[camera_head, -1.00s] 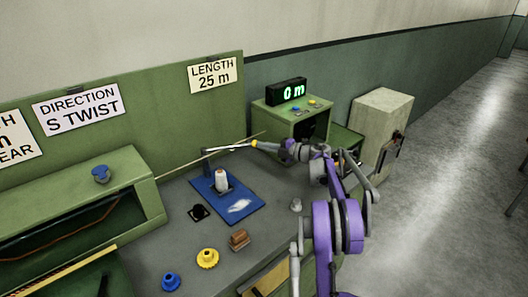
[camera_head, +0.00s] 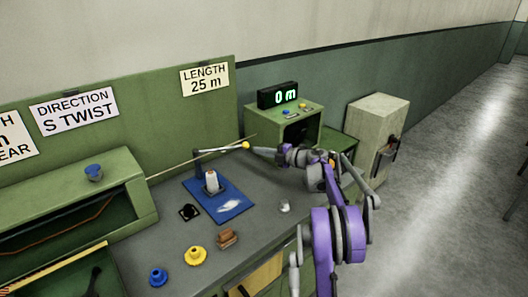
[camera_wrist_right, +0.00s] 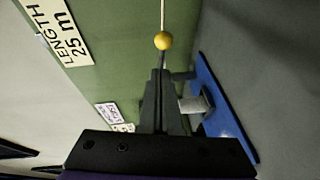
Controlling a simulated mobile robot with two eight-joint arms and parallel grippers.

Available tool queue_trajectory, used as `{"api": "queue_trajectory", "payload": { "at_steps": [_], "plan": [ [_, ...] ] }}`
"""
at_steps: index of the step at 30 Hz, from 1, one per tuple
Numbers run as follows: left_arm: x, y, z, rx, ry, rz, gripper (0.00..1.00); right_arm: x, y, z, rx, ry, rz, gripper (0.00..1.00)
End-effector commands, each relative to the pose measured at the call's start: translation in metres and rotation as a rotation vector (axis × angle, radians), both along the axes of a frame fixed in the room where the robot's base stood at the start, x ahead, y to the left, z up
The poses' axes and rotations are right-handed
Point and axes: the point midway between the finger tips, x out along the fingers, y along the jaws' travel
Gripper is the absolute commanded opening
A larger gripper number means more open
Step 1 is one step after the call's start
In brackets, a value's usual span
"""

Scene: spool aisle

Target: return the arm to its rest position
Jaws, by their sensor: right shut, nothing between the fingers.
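My right arm reaches in from the lower right in the head view. Its right gripper (camera_head: 258,150) is shut and empty, over the back of the grey worktop. Its dark fingertips (camera_wrist_right: 160,74) show closed together in the right wrist view. My left gripper is not in view.
A blue plate (camera_head: 238,206) with a white spool (camera_head: 212,182) lies left of my gripper. Behind are a green box with a "0 m" display (camera_head: 278,96) and a beige cabinet (camera_head: 365,137). Yellow (camera_head: 195,256) and blue (camera_head: 158,277) knobs stand in front.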

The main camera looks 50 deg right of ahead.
Motion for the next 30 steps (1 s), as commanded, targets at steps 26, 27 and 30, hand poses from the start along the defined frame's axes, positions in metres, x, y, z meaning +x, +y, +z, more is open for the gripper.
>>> {"api": "queue_trajectory", "payload": {
  "at_steps": [26,27,30],
  "plan": [
    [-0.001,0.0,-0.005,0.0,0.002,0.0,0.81,-0.081,-0.033,0.019,0.004,-0.014,-0.015,0.0],
    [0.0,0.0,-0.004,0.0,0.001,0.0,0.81,-0.074,-0.027,0.026,0.011,-0.028,-0.028,0.0],
    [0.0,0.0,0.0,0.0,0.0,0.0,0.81,-0.045,-0.001,0.058,0.048,-0.095,-0.09,0.0]
  ]
}}
